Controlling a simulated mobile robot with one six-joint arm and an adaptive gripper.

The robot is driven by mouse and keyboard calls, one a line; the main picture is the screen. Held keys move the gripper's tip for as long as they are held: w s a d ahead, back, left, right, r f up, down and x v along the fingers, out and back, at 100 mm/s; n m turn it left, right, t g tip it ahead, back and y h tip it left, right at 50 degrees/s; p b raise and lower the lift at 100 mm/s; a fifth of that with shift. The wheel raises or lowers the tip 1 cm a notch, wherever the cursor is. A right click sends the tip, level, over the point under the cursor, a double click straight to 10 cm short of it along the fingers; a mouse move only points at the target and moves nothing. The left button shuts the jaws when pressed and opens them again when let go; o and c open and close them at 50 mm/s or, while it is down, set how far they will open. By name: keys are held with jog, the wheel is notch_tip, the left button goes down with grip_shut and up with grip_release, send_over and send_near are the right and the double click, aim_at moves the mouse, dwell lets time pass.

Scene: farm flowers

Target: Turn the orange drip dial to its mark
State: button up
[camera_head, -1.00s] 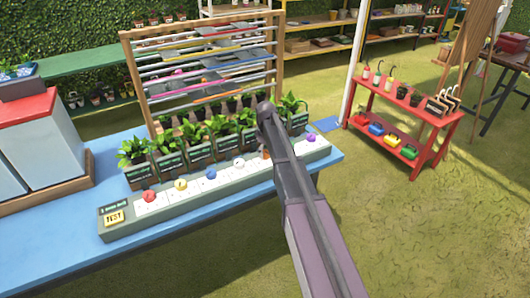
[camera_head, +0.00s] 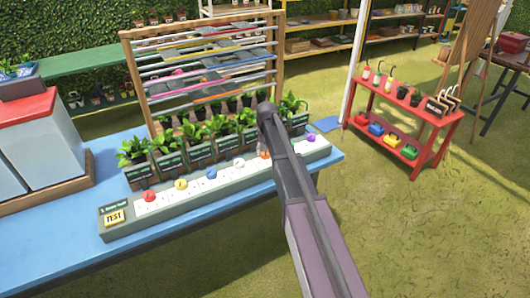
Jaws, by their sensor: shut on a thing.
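A long grey-green panel (camera_head: 118,230) lies along the front of the blue table, with a row of coloured dials on its white top. The orange dial (camera_head: 264,154) is toward the right end, between a white dial (camera_head: 239,162) and a purple dial (camera_head: 311,138). My arm comes in from the lower right, and my gripper (camera_head: 267,145) is down at the orange dial, shut on it. The arm hides most of the gripper and part of the dial. The orange dial's mark and pointer are too small to make out.
Several potted plants in dark boxes (camera_head: 168,166) stand close behind the panel. Red (camera_head: 149,196), yellow (camera_head: 181,184) and blue (camera_head: 211,174) dials are farther left, with a yellow TEST label (camera_head: 115,217) at the left end. The blue table (camera_head: 90,262) is clear in front.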

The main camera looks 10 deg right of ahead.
jog(key=m, duration=0.6)
jog(key=shift+s, duration=0.15)
jog(key=shift+m, duration=0.3)
jog(key=o, duration=1.1)
jog(key=shift+o, duration=0.2)
jog(key=shift+n, duration=0.4)
